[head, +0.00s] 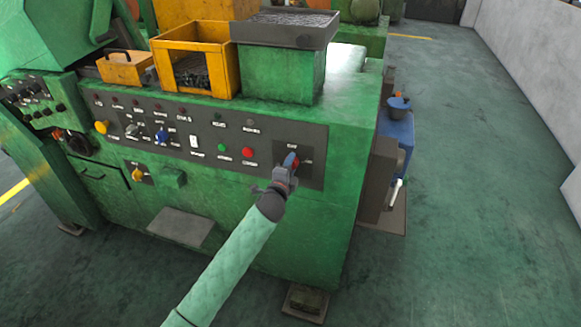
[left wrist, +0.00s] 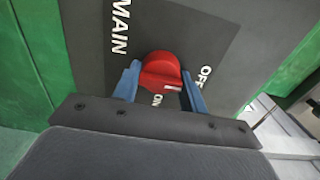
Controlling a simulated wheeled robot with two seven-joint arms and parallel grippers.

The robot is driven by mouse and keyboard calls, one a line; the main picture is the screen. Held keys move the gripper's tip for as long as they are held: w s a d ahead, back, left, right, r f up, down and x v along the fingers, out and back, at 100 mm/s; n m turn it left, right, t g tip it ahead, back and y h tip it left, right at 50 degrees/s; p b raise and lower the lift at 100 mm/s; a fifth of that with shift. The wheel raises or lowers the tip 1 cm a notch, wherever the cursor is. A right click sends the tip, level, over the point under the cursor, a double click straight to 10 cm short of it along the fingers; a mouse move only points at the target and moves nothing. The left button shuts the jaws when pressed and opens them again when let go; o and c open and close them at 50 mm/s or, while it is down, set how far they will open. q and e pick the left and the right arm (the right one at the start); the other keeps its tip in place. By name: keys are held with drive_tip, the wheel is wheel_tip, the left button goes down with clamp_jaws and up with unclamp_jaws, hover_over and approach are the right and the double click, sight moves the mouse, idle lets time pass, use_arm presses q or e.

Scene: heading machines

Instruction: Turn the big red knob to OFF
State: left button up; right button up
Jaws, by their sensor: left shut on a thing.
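The big red knob (head: 290,159) is at the right end of the dark control panel on the green machine. In the left wrist view the knob (left wrist: 162,70) sits on a grey plate lettered MAIN, ON and OFF. Its white mark lies between ON and OFF, closer to ON. My left gripper (head: 288,164) reaches the knob from the front. In the left wrist view its blue fingers (left wrist: 160,84) are on either side of the knob and shut on it. Part of the knob is hidden by the gripper in the head view. My right gripper is not in view.
The dark panel (head: 312,171) also carries a red button (head: 247,153), a green button (head: 222,147), and blue and yellow knobs to the left. A yellow bin (head: 218,42) and a grey tray (head: 310,42) stand above. Open floor (head: 470,180) lies right of the machine.

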use_arm(q)
drive_tip(key=o, duration=1)
drive_tip(key=shift+a, duration=0.1)
drive_tip(key=shift+c, duration=0.2)
drive_tip(key=shift+s, duration=0.1)
drive_tip(key=b+v, duration=0.2)
drive_tip(key=v, duration=0.5)
drive_tip(key=shift+s+b, duration=0.25)
drive_tip(key=shift+b, duration=0.1)
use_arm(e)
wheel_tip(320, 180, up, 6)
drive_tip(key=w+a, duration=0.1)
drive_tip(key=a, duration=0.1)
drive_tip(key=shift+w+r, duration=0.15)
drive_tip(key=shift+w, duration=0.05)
use_arm(q)
drive_tip(key=shift+a, duration=0.1)
